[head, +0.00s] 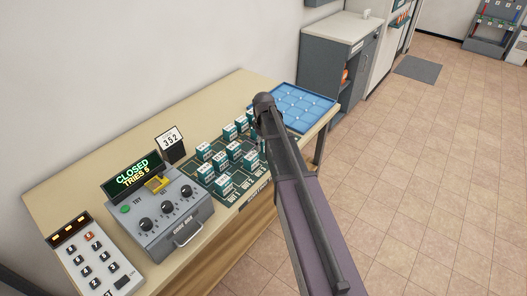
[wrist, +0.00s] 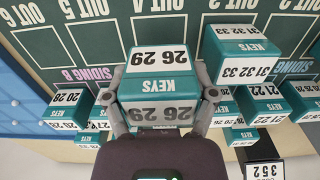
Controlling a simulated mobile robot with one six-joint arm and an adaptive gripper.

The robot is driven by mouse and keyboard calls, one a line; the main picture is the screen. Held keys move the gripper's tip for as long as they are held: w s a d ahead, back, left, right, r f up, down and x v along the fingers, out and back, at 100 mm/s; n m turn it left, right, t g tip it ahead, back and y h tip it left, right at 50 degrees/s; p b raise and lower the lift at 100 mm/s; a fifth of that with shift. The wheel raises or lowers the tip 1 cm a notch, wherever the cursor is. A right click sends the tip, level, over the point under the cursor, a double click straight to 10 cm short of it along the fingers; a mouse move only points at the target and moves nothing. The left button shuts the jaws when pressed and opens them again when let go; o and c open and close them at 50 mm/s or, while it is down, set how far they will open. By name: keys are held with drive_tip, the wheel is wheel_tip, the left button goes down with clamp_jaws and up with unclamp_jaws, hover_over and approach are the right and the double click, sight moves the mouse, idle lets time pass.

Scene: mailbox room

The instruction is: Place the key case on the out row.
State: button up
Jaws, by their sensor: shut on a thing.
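In the wrist view my gripper (wrist: 158,78) is shut on a teal and white key case (wrist: 160,87) marked 26 29, one finger on each side. Whether it touches the board below cannot be told. In the head view, the out row's near-left end (head: 222,195) lies along the table's front edge.
A key case marked 31 32 33 (wrist: 243,60) stands close right of the held one. Several more key cases (head: 235,151) stand in rows on the board. A lock box (head: 167,215), number card (head: 171,143), keypad (head: 95,262) and blue tray (head: 303,103) share the table.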

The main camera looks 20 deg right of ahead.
sight(263, 156)
drive_tip(key=shift+f+b, duration=1.8)
drive_tip(key=shift+f, duration=0.1)
drive_tip(key=shift+f, duration=0.1)
drive_tip(key=o, duration=0.9)
drive_tip(key=shift+o, duration=0.2)
drive_tip(key=shift+r, duration=0.2)
wheel_tip(263, 156, up, 12)
drive_tip(key=p, duration=1.2)
drive_tip(key=s+a+m, duration=0.3)
drive_tip(key=s, duration=0.8)
drive_tip(key=s+a+m, duration=0.3)
drive_tip(key=s+m, duration=0.1)
drive_tip(key=s, duration=0.6)
drive_tip(key=shift+s+a, duration=0.15)
drive_tip(key=shift+s, duration=0.2)
